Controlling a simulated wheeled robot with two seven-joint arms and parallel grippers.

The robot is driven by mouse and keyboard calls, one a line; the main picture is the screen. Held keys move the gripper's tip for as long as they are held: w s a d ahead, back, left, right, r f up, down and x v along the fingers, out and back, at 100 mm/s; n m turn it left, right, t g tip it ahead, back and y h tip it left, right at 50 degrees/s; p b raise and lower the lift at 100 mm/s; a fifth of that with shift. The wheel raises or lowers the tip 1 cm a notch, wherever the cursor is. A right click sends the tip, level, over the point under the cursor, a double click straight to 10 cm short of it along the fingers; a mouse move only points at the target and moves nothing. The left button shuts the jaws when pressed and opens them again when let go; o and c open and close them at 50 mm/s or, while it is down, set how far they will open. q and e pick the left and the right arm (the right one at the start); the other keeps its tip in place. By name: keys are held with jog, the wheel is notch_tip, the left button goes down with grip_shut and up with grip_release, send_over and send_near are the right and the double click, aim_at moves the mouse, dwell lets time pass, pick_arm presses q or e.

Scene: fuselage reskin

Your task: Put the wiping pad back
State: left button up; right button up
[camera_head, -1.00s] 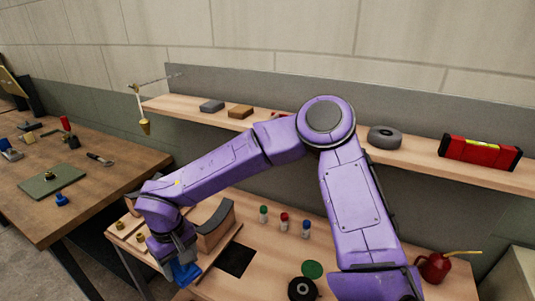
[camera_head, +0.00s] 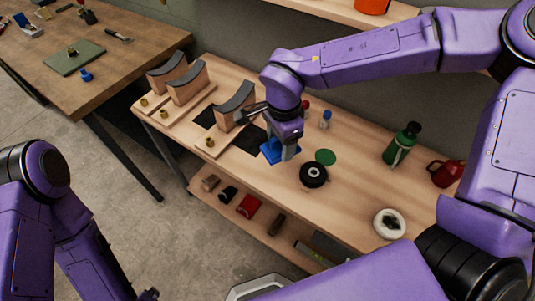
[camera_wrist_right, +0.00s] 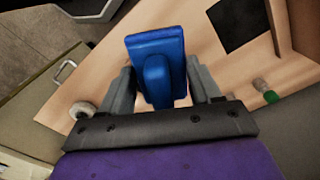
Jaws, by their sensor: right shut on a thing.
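The wiping pad is a blue block with a blue grip on its back. It shows in the head view (camera_head: 276,151) and in the right wrist view (camera_wrist_right: 157,47). My right gripper (camera_head: 287,146) is shut on the pad's grip, with one grey finger on each side in the right wrist view (camera_wrist_right: 157,88). The pad is over the workbench (camera_head: 240,176), close to its front edge; I cannot tell whether it touches the top. My left arm shows at the lower left of the head view, and its gripper is not clearly visible.
Several curved cradles (camera_head: 188,84) stand left of the pad beside dark squares. A black round roll (camera_head: 313,174), a green disc (camera_head: 325,157), a green bottle (camera_head: 402,145), a red oil can (camera_head: 444,173) and a white dish (camera_head: 389,223) are to the right. A lower shelf (camera_head: 225,205) holds small items.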

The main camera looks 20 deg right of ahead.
jog(key=s+a+m, duration=0.3)
jog(key=s+m, duration=0.2)
jog(key=m, duration=1.2)
jog(key=w+f+p, duration=0.1)
jog(key=w+f, duration=0.2)
jog(key=w, duration=0.1)
jog(key=w+d+f+p, duration=0.1)
jog(key=w+f, duration=0.2)
jog(key=w, duration=0.1)
jog(key=w+f+p, duration=0.1)
jog(key=w+f, duration=0.2)
jog(key=w, duration=0.2)
jog(key=shift+d, duration=0.4)
notch_tip(320, 180, down, 4)
jog(key=shift+w+r+p, duration=0.15)
jog(key=shift+r+p, duration=0.1)
jog(key=shift+p, duration=0.85)
jog(key=shift+f+b, duration=0.3)
jog(key=o, duration=1)
jog(key=shift+r, duration=0.6)
notch_tip(320, 180, up, 11)
jog(key=b, duration=0.2)
jog(key=shift+r, duration=0.15)
